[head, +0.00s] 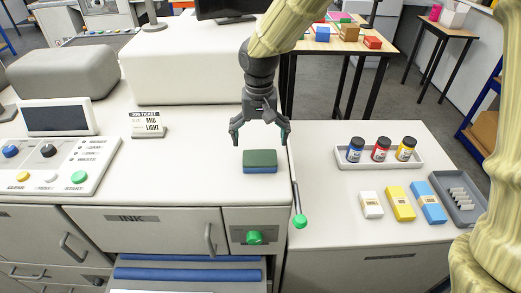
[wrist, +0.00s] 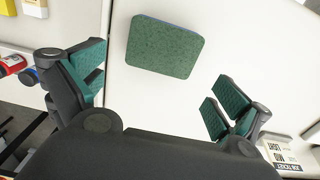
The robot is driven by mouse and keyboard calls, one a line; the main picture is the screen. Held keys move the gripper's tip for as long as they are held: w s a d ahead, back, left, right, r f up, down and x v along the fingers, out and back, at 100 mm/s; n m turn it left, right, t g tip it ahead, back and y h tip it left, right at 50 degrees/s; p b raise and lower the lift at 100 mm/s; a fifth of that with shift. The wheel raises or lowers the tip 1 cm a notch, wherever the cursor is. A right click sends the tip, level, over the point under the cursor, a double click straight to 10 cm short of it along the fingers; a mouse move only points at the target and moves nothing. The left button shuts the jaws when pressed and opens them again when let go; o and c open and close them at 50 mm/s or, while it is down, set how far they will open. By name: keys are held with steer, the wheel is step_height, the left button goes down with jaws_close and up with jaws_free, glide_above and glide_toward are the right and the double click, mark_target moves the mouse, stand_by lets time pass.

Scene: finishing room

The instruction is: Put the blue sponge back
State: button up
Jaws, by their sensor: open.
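The blue sponge (head: 260,168) has a green top and a blue lower layer. It lies flat on the white machine top near its right front edge. In the wrist view its green face (wrist: 165,46) shows beyond the fingers, with a thin blue edge. My gripper (head: 260,138) is open and empty above the sponge, with its fingers spread wide. In the wrist view the two fingers with green pads (wrist: 156,88) stand apart, and the sponge is not between the pads.
On the right counter, a white tray (head: 345,163) holds blue, red and yellow jars. White, yellow and blue packs (head: 400,204) lie in front, beside a grey tray (head: 449,184). A green-knobbed lever (head: 299,220) stands right of the sponge. A job ticket sign (head: 147,125) stands left.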

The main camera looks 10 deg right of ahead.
mark_target(260, 153)
step_height(260, 153, up, 6)
steer(key=b, duration=0.1)
steer(key=shift+r+b, duration=0.15)
steer(key=shift+b, duration=0.15)
